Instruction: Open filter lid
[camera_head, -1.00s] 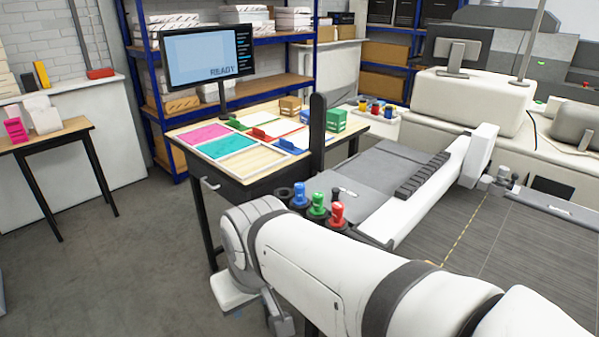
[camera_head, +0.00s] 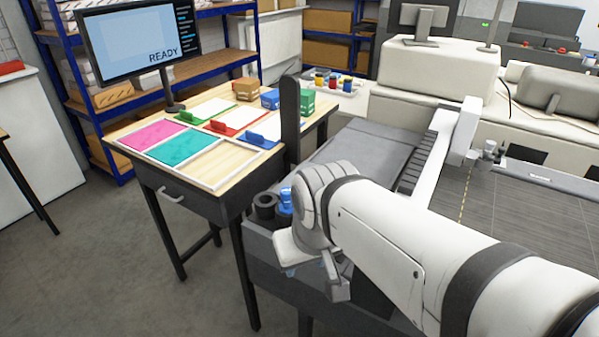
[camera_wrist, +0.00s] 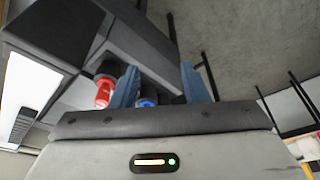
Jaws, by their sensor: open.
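I cannot pick out a filter or its lid in either view. My gripper (camera_wrist: 158,78) is open in the wrist view, with its two blue fingers spread apart and nothing gripped. A red-topped bottle (camera_wrist: 104,92) is to the left of the left finger. A blue-topped bottle (camera_wrist: 147,102) shows low between the fingers, partly hidden by the gripper body; I cannot tell how far it is from the fingertips. In the head view, the blue bottle (camera_head: 286,199) is beside a black holder ring (camera_head: 264,206), and my arm covers the rest of that row.
A wooden table (camera_head: 224,168) with coloured trays stands on the left, and a monitor (camera_head: 127,40) reading READY is behind it. A dark upright post (camera_head: 290,120) rises beside the table. A large flatbed machine (camera_head: 530,215) fills the right. Grey floor (camera_head: 90,270) is clear at front left.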

